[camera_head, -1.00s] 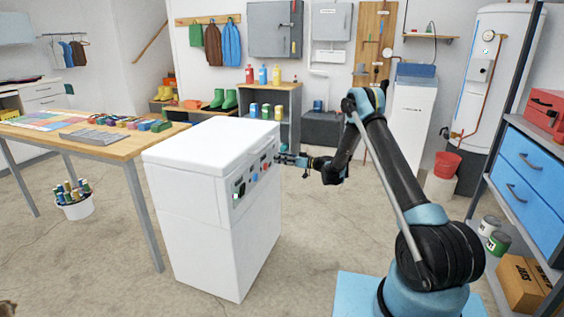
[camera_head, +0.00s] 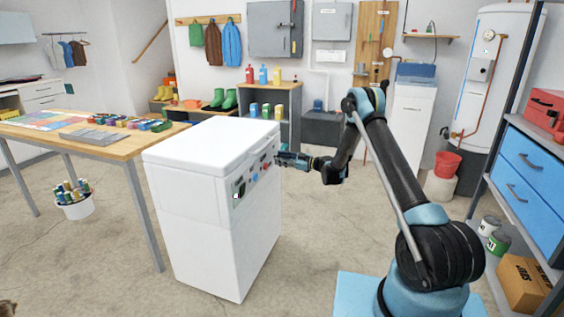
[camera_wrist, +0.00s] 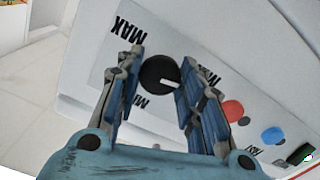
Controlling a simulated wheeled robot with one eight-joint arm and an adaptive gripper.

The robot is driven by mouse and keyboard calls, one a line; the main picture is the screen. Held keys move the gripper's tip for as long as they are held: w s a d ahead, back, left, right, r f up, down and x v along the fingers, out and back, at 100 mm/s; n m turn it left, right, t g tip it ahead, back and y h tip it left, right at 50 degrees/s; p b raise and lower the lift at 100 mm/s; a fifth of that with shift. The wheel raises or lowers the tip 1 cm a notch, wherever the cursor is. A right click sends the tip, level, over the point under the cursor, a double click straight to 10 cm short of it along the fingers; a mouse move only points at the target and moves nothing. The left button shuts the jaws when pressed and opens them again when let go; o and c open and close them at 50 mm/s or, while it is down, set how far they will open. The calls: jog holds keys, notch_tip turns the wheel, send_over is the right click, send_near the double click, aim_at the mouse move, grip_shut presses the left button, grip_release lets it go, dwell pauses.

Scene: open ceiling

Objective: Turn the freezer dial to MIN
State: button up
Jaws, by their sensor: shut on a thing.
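The white freezer (camera_head: 200,220) stands in front of me, with its control panel on the side facing my arm. In the wrist view, the round black dial (camera_wrist: 158,75) sits on the panel between my fingers. Its white pointer line points right and slightly down in the picture. An upside-down MAX label (camera_wrist: 131,27) is above left of the dial. Other labels below left and right of it are partly covered by my fingers. My gripper (camera_wrist: 160,72) is shut on the dial. In the head view, my gripper (camera_head: 281,159) reaches the panel's far end and the dial cannot be made out.
A red knob (camera_wrist: 233,110), a blue knob (camera_wrist: 272,136) and a green-lit black switch (camera_wrist: 301,153) lie along the panel to the right. A worktable (camera_head: 115,148) stands left of the freezer. Shelves (camera_head: 530,185) stand at the right. The floor between is clear.

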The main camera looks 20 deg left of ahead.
dwell(0.3)
jog(key=o, duration=1.1)
jog(key=shift+d, duration=0.1)
jog(key=d, duration=0.8)
jog(key=s+d, duration=0.1)
jog(key=d, duration=0.2)
jog(key=shift+d, duration=0.4)
